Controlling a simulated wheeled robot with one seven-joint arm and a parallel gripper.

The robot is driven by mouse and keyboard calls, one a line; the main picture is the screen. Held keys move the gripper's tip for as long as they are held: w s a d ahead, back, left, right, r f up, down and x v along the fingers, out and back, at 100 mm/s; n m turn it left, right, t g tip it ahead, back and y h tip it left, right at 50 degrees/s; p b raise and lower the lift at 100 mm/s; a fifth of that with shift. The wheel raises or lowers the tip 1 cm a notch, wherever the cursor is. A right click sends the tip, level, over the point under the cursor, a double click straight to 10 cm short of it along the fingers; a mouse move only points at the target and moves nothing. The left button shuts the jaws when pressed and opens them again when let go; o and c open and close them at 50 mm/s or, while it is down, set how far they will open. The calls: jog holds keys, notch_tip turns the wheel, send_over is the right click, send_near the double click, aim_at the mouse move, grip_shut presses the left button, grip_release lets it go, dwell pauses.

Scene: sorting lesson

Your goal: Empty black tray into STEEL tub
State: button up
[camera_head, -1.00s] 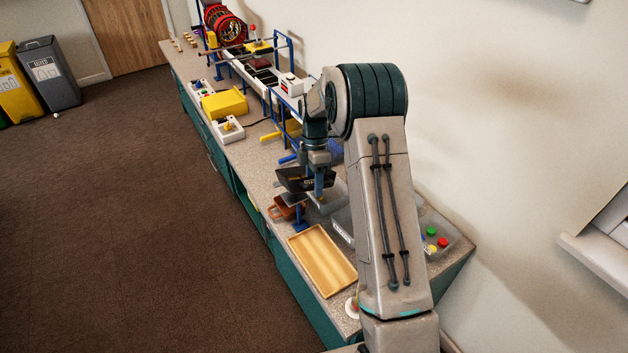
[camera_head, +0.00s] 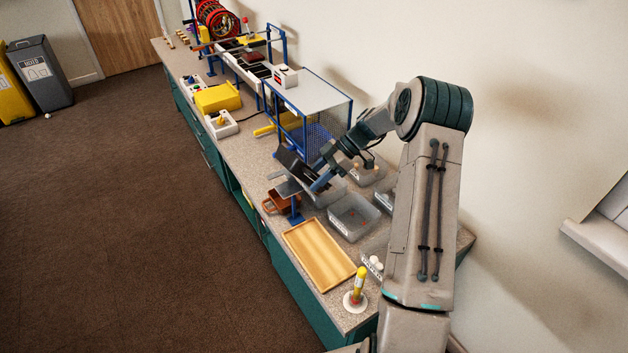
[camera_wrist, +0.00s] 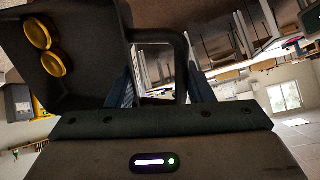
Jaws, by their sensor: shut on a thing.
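My gripper (camera_head: 321,180) is shut on the handle of the black tray (camera_head: 294,166). The tray is held above the counter and is steeply tilted. In the wrist view the black tray (camera_wrist: 90,75) is at the upper left, with two gold-yellow discs (camera_wrist: 46,48) inside it. Its loop handle (camera_wrist: 183,55) passes between my fingers (camera_wrist: 162,88). Several clear grey tubs stand on the counter, among them an open one (camera_head: 352,217) right of my gripper and one partly hidden under it (camera_head: 328,196). Their labels are too small to read, so I cannot tell which is STEEL.
A wooden tray (camera_head: 318,254) lies at the counter's front edge. A brown bin (camera_head: 275,203) and a grey-topped blue stand (camera_head: 294,205) are just below the black tray. A blue mesh cage (camera_head: 312,110) stands behind it. A yellow-topped post (camera_head: 358,286) is at the near end.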

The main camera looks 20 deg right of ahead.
jog(key=d+f+m+t+y+b, duration=0.2)
jog(key=d+f+t+y+b, duration=0.2)
jog(key=d+y+b, duration=0.3)
jog(key=shift+s+f+y+b, duration=0.3)
jog(key=shift+y+b, duration=1.5)
jog(key=shift+b, duration=2)
jog(key=shift+w, duration=0.1)
